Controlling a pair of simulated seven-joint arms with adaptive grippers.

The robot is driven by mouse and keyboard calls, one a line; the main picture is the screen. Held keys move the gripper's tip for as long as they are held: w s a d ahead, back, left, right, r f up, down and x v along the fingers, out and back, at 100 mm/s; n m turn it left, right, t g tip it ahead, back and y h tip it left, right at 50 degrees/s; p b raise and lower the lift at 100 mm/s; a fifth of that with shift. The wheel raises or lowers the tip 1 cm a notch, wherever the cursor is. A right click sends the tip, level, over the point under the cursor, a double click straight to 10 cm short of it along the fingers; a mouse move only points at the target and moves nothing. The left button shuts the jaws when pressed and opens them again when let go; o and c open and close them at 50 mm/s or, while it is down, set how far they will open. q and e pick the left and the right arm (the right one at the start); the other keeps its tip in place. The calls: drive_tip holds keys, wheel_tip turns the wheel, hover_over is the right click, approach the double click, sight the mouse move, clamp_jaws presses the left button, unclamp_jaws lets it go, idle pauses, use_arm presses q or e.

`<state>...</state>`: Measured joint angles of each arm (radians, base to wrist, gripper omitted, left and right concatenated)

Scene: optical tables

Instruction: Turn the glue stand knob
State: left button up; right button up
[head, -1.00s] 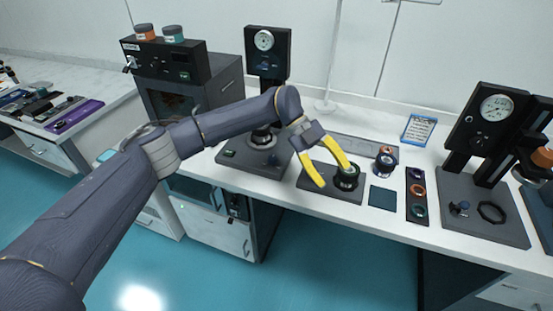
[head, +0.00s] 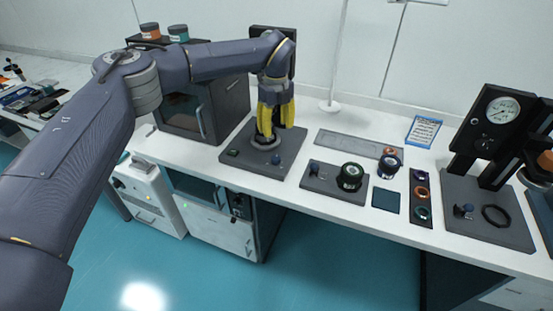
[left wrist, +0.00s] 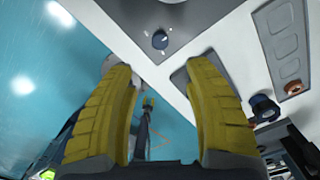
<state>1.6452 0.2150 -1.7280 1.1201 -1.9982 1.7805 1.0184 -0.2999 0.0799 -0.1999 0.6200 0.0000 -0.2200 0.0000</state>
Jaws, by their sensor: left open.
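The stand at the back has a dark base (head: 246,160) with a small dark blue knob (head: 276,159) at its front right. In the left wrist view the knob (left wrist: 160,40) sits on the grey base (left wrist: 205,10), with light tick marks around it. My left gripper (head: 276,128) points down above this base, behind the knob in the head view. Its yellow fingers are apart. In the left wrist view the open gripper (left wrist: 160,67) has nothing between its fingers, and the knob shows just beyond the tips, apart from them. My arm hides the stand's upper part. My right gripper is not visible.
A second base with a blue knob (head: 314,166) and a black round mount (head: 349,176) stands to the right. Beyond are a blue-black cylinder (head: 389,164), a ring tray (head: 421,191) and a gauge press (head: 490,120). A dark cabinet (head: 228,105) is at left.

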sight(276, 158)
use_arm(q)
wheel_tip(276, 158, down, 14)
idle(0.6)
drive_tip(key=shift+c, duration=0.4)
clamp_jaws()
